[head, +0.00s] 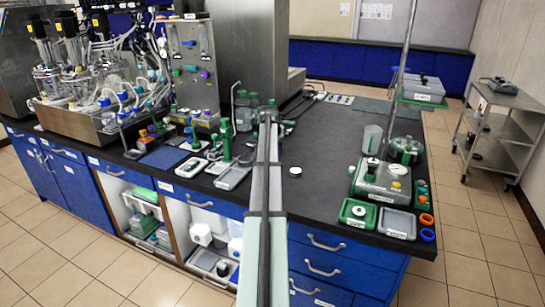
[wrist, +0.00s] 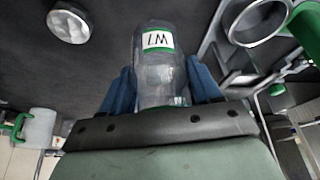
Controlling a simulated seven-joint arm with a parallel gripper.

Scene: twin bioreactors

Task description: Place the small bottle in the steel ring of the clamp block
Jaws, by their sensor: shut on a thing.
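In the wrist view, my gripper (wrist: 162,82) is shut on the small bottle (wrist: 160,88), a clear bottle with a green-edged white label. One blue finger presses on each side of it. A steel ring (wrist: 236,34) shows at the upper right of the wrist view, beside the bottle and apart from it. The bottle is not in the ring. A grey bracket sits below the ring, and the rest of the clamp block is cut off or unclear. In the head view, my arm covers most of the gripper and the held bottle.
A pale round disc (head: 295,171) lies on the dark bench (head: 325,150). Green-capped bottles (head: 242,112) stand left of my arm. A green stand (head: 226,140) and trays are further left. A green-based instrument (head: 382,181) stands at right. The bench middle right of my arm is mostly clear.

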